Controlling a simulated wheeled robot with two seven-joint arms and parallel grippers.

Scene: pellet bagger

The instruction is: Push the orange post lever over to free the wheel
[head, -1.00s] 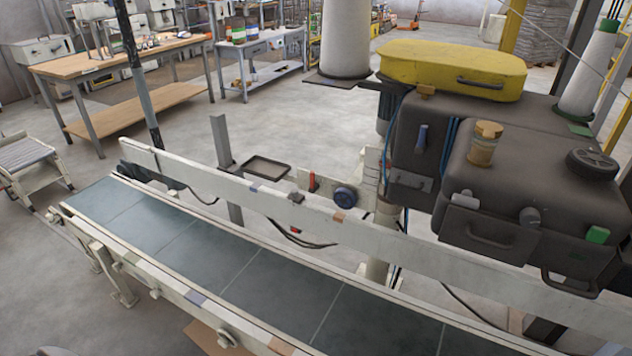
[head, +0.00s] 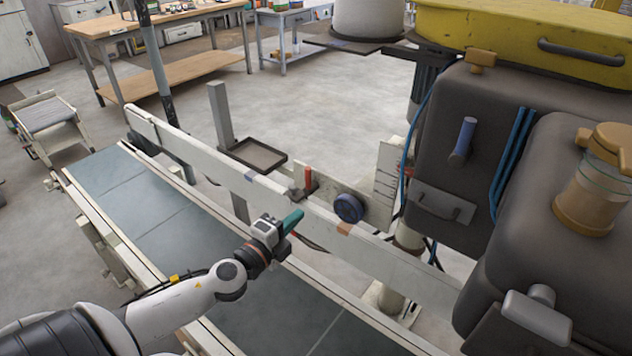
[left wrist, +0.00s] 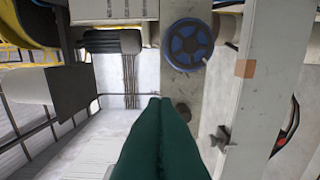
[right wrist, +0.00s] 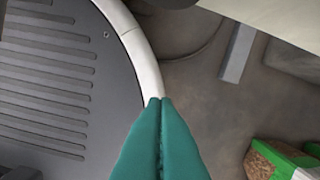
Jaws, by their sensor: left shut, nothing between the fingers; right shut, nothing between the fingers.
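The lever (head: 308,178) is a small upright red-orange post at the far side of the conveyor rail in the head view. Just right of it is the blue wheel (head: 348,208), on a pale plate. The wheel also shows at the top of the left wrist view (left wrist: 187,45). I cannot make out the lever for sure in that view. My left gripper (head: 297,216) is shut and empty, its teal fingers just below and left of the lever in the picture, with a gap visible. My right gripper (right wrist: 160,101) is shut and empty, outside the head view.
The white rail (head: 205,160) runs along the belt (head: 190,223), between my left arm and the wheel plate. A dark tray (head: 257,154) stands left of the lever. The dark machine body (head: 470,130) crowds the right. A red-tipped cable hangs near the rail.

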